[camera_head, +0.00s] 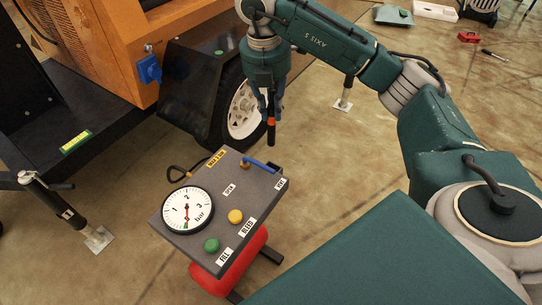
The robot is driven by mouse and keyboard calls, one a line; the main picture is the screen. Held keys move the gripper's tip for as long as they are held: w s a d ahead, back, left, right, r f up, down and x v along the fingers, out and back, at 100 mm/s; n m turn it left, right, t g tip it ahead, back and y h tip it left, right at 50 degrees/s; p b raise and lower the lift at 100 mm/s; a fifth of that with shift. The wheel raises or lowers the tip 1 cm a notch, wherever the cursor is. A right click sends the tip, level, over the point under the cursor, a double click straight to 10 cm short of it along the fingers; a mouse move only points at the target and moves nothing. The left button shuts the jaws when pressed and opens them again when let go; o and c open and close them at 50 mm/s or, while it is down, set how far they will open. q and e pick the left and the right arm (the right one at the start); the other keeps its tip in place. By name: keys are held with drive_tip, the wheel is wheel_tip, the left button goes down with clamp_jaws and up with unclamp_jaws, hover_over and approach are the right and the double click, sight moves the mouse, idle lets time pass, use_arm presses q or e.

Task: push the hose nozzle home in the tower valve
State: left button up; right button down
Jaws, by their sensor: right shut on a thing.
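My right gripper (268,98) hangs pointing down in front of the trailer wheel, above and behind the control box. It is shut on a slim dark piece with an orange band (271,124), which sticks out below the fingers. I cannot tell surely whether this piece is the hose nozzle; no hose shows running from it. A small grey fitting (148,47) sits on the orange trailer side above a blue socket (149,70); I cannot tell if it is the tower valve. A black hose loop (178,176) shows at the box's left edge. My left gripper is out of view.
The grey control box (204,248) carries a gauge (188,210), green and yellow buttons, and a blue lever (260,165), above a red tank (230,268). The trailer wheel (243,110) and support legs (343,104) stand near.

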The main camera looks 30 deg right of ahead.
sight(271, 140)
wheel_tip(271, 140, down, 12)
drive_tip(key=shift+f+b, duration=0.25)
drive_tip(key=shift+b, duration=0.75)
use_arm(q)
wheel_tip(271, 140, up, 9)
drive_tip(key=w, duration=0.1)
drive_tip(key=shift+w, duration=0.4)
use_arm(e)
drive_tip(key=shift+f, duration=1.85)
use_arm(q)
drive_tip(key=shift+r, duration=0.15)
use_arm(e)
drive_tip(key=shift+f, duration=0.1)
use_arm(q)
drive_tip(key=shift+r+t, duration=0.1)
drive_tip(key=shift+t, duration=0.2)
use_arm(e)
drive_tip(key=shift+f, duration=0.1)
drive_tip(key=c, duration=1.6)
unclamp_jaws()
drive_tip(key=shift+c, duration=0.2)
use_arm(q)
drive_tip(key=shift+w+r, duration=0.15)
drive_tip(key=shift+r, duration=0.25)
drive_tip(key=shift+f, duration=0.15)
